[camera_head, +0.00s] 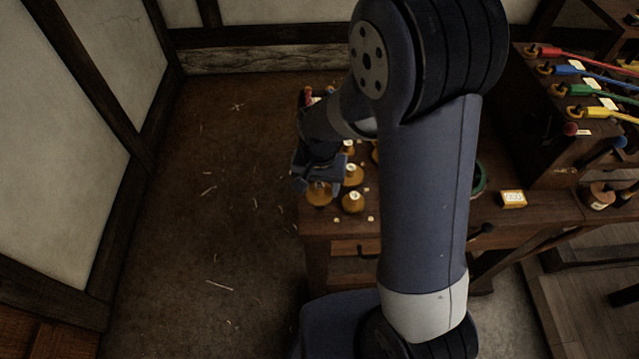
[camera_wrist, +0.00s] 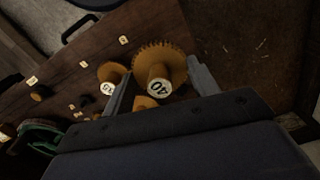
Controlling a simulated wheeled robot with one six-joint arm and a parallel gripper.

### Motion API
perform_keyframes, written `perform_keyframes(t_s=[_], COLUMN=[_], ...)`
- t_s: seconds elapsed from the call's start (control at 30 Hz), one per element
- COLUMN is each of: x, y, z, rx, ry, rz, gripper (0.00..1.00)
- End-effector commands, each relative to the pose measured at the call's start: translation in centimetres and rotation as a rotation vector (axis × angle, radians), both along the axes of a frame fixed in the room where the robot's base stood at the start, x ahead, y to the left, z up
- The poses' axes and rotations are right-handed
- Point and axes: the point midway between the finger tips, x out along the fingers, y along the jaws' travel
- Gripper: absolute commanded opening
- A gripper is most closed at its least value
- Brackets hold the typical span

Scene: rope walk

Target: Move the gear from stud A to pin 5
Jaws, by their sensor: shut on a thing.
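My gripper (camera_wrist: 160,80) points down at the near left corner of the workbench; in the head view it (camera_head: 318,172) is partly covered by my wrist. The gear shows under the jaws in the head view (camera_head: 319,196). Whether it sits on a stud or hangs just above the bench is hidden. A smaller gear (camera_wrist: 112,73) with a pale numbered hub is just left of the left finger in the wrist view. Which place is stud A or pin 5 cannot be read.
More brass gears (camera_head: 353,203) stand close by on the workbench (camera_head: 335,222). Small pale tags (camera_wrist: 123,40) and pegs (camera_wrist: 38,94) dot its top. A rack (camera_head: 545,110) with coloured cables is at the right. The floor left of the bench is open.

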Motion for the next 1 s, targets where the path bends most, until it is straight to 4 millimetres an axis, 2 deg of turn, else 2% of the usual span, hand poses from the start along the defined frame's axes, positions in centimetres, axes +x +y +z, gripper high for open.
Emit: perform_keyframes(t_s=[0.6, 1.0], x=[0.0, 0.0], y=[0.0, 0.0], z=[-3.3, -3.9], rx=[0.0, 0.0], ry=[0.0, -0.001], rz=[0.0, 0.0], gripper=[0.38, 0.38])
